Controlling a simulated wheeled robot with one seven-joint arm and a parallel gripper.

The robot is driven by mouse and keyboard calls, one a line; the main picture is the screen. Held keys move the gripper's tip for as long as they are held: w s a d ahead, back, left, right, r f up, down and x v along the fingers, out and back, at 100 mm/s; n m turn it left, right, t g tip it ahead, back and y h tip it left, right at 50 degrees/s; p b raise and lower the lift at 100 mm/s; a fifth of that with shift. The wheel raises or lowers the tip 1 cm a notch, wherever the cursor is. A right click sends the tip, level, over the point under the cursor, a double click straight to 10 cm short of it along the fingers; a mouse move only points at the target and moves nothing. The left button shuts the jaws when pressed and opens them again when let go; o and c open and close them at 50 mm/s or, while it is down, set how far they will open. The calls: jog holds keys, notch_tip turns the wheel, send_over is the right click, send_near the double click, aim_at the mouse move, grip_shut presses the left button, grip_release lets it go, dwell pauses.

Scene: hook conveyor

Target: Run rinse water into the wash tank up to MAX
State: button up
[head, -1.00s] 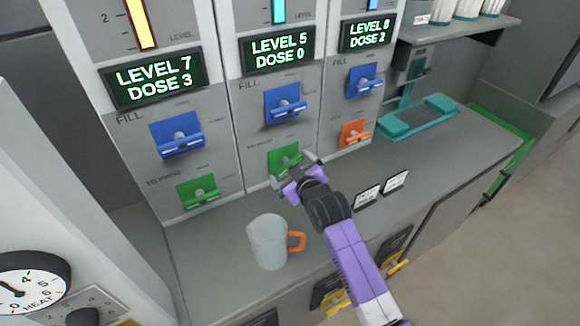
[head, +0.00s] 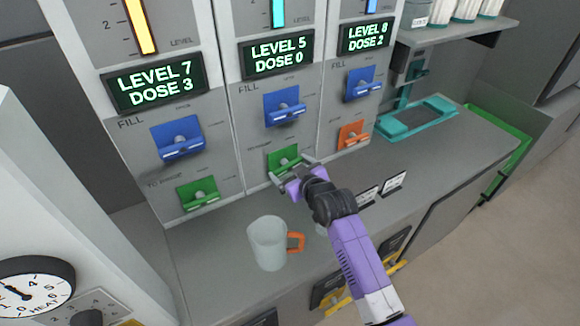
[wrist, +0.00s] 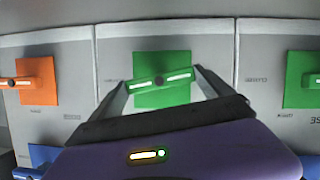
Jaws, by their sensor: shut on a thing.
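The dispenser front has three panels with displays: the left display (head: 155,82) reads LEVEL 7 DOSE 3, the middle display (head: 276,52) reads LEVEL 5 DOSE 0, and the right display (head: 366,35) reads LEVEL 8 DOSE 2. My gripper (head: 294,172) is at the green lever (head: 284,158) low on the middle panel. In the wrist view my gripper (wrist: 162,85) has a finger on each side of that green lever (wrist: 162,79) and is shut on it. A blue lever (head: 284,106) marked FILL sits above it. I cannot make out a wash tank or a MAX mark.
A translucent mug (head: 268,243) with an orange handle stands on the counter, left of my arm. The left panel has a blue lever (head: 178,139) and a green lever (head: 198,193); the right has a blue lever (head: 362,84) and an orange lever (head: 353,135). A teal frame (head: 418,117) lies farther right.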

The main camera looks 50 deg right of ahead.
jog(key=shift+m+y, duration=0.4)
jog(key=shift+m, duration=0.3)
jog(key=o, duration=1.1)
jog(key=shift+s, duration=0.15)
jog(key=v, duration=0.7)
jog(key=shift+s+b, duration=0.3)
jog(key=shift+b, duration=0.15)
